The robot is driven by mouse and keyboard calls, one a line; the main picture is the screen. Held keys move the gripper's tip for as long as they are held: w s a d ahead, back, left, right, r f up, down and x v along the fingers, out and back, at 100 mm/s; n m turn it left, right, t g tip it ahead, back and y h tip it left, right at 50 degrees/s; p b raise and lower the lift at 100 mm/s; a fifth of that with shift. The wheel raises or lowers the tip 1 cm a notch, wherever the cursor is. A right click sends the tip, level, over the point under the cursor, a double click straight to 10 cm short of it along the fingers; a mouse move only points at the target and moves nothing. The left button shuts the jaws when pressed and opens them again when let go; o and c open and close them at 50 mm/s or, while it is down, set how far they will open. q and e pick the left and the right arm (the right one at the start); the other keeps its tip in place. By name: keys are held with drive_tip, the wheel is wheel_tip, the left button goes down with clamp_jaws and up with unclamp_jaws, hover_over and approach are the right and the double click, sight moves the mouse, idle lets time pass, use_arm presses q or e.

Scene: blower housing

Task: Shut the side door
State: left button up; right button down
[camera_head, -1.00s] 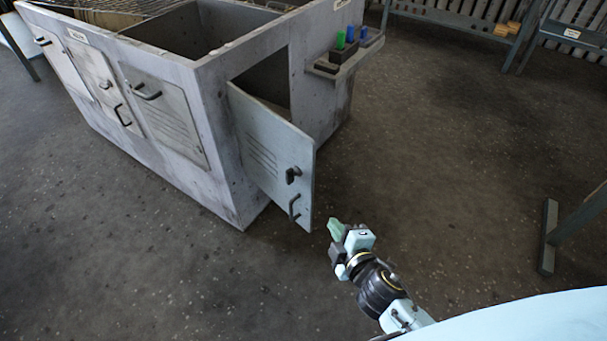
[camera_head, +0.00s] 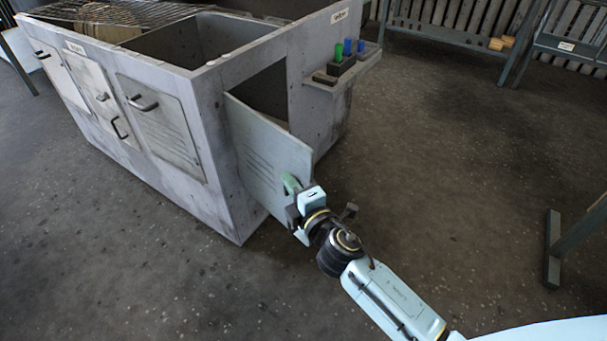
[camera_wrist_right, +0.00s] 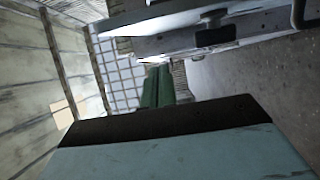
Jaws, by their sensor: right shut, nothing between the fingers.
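The side door (camera_head: 262,145) is a pale grey panel with louvre slots. It stands open, swung outward from the dark opening (camera_head: 266,97) in the housing's right side. My right gripper (camera_head: 290,184), with green fingers, is shut and empty at the door's free-edge side, covering its latch and handle in the head view. I cannot tell whether it touches the door. In the right wrist view the shut green fingers (camera_wrist_right: 157,86) point forward, with a dark latch (camera_wrist_right: 213,30) on a pale panel at upper right. My left gripper is not in view.
The grey blower housing (camera_head: 222,125) has closed front panels with black handles. A side shelf (camera_head: 345,68) holds blue and green items beyond the opening. A metal stand leg (camera_head: 552,250) is at right. Open floor (camera_head: 440,170) lies right of the door.

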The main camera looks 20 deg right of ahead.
sight(305, 174)
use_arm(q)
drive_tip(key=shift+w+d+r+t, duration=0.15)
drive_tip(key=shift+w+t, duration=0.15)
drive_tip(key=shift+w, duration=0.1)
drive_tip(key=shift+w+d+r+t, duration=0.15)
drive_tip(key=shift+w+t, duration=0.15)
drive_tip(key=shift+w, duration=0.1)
use_arm(e)
drive_tip(key=shift+w+d, duration=0.3)
drive_tip(key=shift+d, duration=0.3)
drive_tip(key=shift+w+d, duration=0.3)
drive_tip(key=shift+d, duration=0.3)
drive_tip(key=shift+w+d, duration=0.3)
drive_tip(key=shift+d, duration=0.3)
drive_tip(key=shift+d, duration=0.15)
